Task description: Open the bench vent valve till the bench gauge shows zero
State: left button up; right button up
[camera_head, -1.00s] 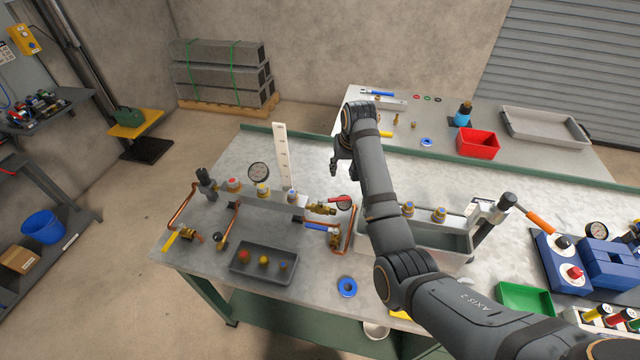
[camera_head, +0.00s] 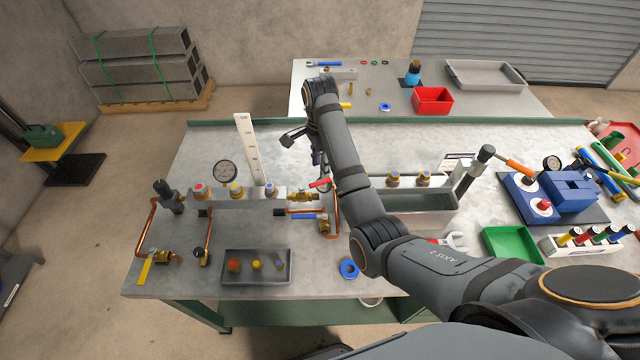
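I cannot tell which is the vent valve. My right gripper (camera_head: 306,150) hangs above and behind the red handle, apart from it. Its fingers look spread and empty, partly hidden by my wrist. My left gripper is not in view.
A tall white scale (camera_head: 248,145) stands behind the manifold, left of my gripper. A grey bin (camera_head: 415,217) stands right of my forearm. The bench's back left is clear.

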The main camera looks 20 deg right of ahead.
aim_at(320, 182)
notch_tip(320, 182, down, 5)
jog(key=shift+w+r+p, duration=0.1)
jog(key=shift+r+p, duration=0.1)
jog(key=shift+p, duration=0.4)
jog(key=shift+f, duration=0.45)
jog(key=shift+c, duration=0.3)
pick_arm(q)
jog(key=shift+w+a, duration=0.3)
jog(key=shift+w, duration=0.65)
pick_arm(e)
grip_shut()
